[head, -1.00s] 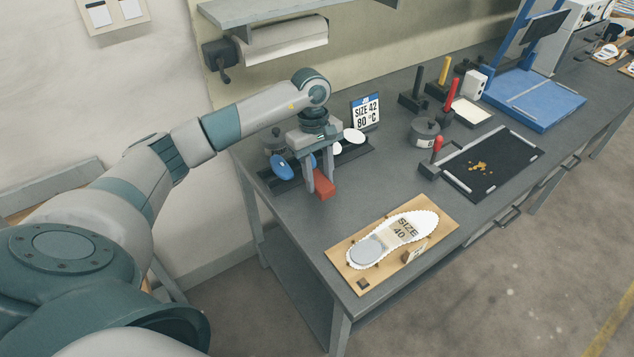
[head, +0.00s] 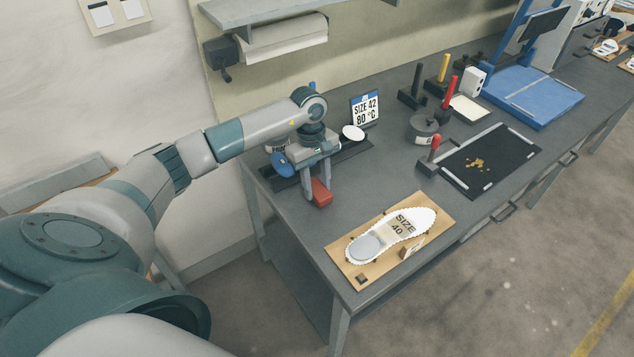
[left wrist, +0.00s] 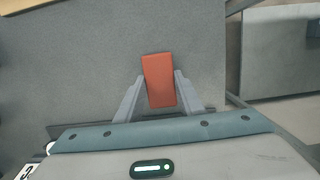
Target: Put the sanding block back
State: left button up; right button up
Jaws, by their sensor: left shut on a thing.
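The sanding block is a red-orange block (head: 320,192) at the left end of the grey bench. It also shows in the left wrist view (left wrist: 159,78), between the two grey fingers. My left gripper (head: 316,182) points down and is shut on the block. I cannot tell whether the block touches the bench top. A dark tray (head: 352,152) lies just behind the gripper, partly hidden by my arm. A blue round-headed item (head: 283,164) and a white disc (head: 353,132) stand at it. My right gripper is not in view.
A wooden board (head: 339,258) with a white insole marked SIZE 40 (head: 405,225) lies at the front edge. A black mat (head: 510,148), a grey round tin (head: 424,126) and a red-handled tool (head: 434,147) are to the right.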

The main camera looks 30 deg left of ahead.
aim_at(314, 184)
pick_arm(q)
jog(key=shift+f, duration=0.15)
jog(key=o, duration=0.9)
jog(key=shift+r, duration=0.25)
jog(key=shift+w+a+r+b, duration=0.1)
jog(key=shift+a+r+b, duration=0.15)
jog(key=shift+r+b, duration=1.15)
jog(key=shift+w+a+r+b, duration=0.1)
jog(key=shift+a+r+b, duration=0.2)
jog(key=shift+r, duration=2.2)
jog(key=shift+w+a+r+b, duration=0.1)
jog(key=shift+a+r+b, duration=0.15)
jog(key=shift+r+b, duration=1.15)
jog(key=shift+r+p, duration=0.55)
